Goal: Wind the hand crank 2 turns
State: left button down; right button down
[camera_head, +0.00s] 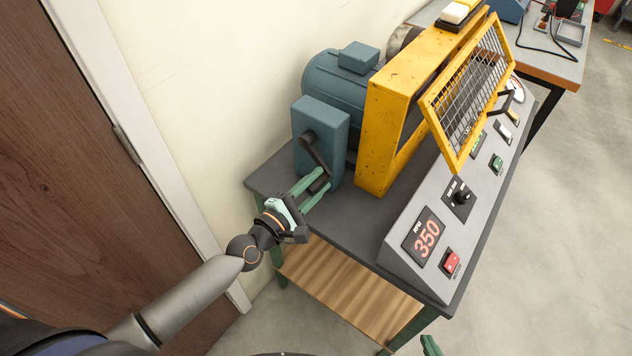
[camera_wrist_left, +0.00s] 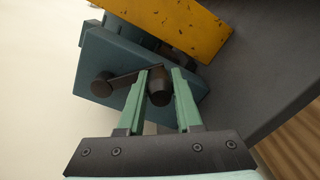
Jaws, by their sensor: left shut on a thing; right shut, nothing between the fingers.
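The hand crank (camera_head: 314,150) is a dark arm on the side of a blue-grey box (camera_head: 321,118). Its arm slants down and right from the hub to a dark knob, in the head view. My left gripper (camera_head: 319,181) is shut on the crank's knob, with one green finger on each side. In the left wrist view the knob (camera_wrist_left: 160,92) sits between the fingers (camera_wrist_left: 160,74), and the hub (camera_wrist_left: 103,85) lies to the left. Only a green tip of my right gripper (camera_head: 431,346) shows at the bottom edge of the head view, away from the crank.
The dark bench top (camera_head: 345,215) carries a blue motor (camera_head: 335,82), a yellow frame (camera_head: 385,100) with a raised mesh guard (camera_head: 468,95), and a sloped control panel (camera_head: 405,262) whose display reads 350 RPM. A wall and brown door (camera_head: 60,150) stand close on the left.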

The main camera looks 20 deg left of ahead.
pick_arm(q)
jog(key=c, duration=0.9)
grip_release()
jog(key=shift+b+v, duration=0.8)
jog(key=shift+v, duration=5.45)
jog(key=shift+o, duration=0.4)
